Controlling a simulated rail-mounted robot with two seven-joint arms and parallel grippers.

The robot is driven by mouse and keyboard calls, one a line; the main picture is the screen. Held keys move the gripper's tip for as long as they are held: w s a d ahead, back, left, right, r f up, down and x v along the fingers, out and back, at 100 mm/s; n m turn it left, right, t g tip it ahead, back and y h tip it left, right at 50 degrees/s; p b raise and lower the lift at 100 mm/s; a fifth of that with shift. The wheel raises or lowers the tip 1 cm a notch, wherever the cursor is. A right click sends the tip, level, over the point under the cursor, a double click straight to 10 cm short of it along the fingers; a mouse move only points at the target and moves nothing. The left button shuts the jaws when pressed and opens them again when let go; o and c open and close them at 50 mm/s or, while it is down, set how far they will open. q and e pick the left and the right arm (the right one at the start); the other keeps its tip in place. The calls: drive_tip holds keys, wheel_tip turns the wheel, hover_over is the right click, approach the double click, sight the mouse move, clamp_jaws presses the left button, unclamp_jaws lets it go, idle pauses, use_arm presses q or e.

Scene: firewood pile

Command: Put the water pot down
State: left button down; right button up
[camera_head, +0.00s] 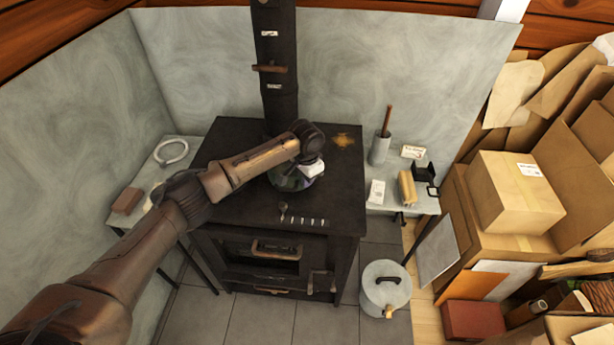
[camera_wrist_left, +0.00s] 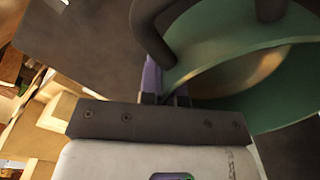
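The water pot (camera_head: 287,183) is green and shows in the head view at the middle of the black stove top (camera_head: 235,190), mostly hidden under my left wrist. In the left wrist view, the green pot (camera_wrist_left: 225,75) fills the upper right, with its open rim and a dark curved handle (camera_wrist_left: 146,28). My left gripper (camera_wrist_left: 166,95) has its purple fingers close together at the handle's lower end, by the rim, and looks shut on it. I cannot tell whether the pot's base touches the stove. My right gripper is in neither view.
A black stovepipe (camera_head: 276,70) rises behind the pot. A side table (camera_head: 425,205) at right holds small items; another at left holds a ring (camera_head: 171,153) and a brick (camera_head: 127,201). A lidded pale canister (camera_head: 386,290) stands on the floor. Cardboard boxes (camera_head: 515,190) crowd the right.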

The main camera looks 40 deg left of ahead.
use_arm(q)
drive_tip(key=shift+f, duration=0.8)
drive_tip(key=shift+f, duration=0.1)
drive_tip(key=c, duration=1.7)
unclamp_jaws()
drive_tip(key=shift+f, duration=0.15)
drive_tip(key=o, duration=0.4)
wheel_tip(320, 180, up, 12)
drive_tip(key=shift+r+p, duration=0.15)
drive_tip(key=shift+p, duration=1)
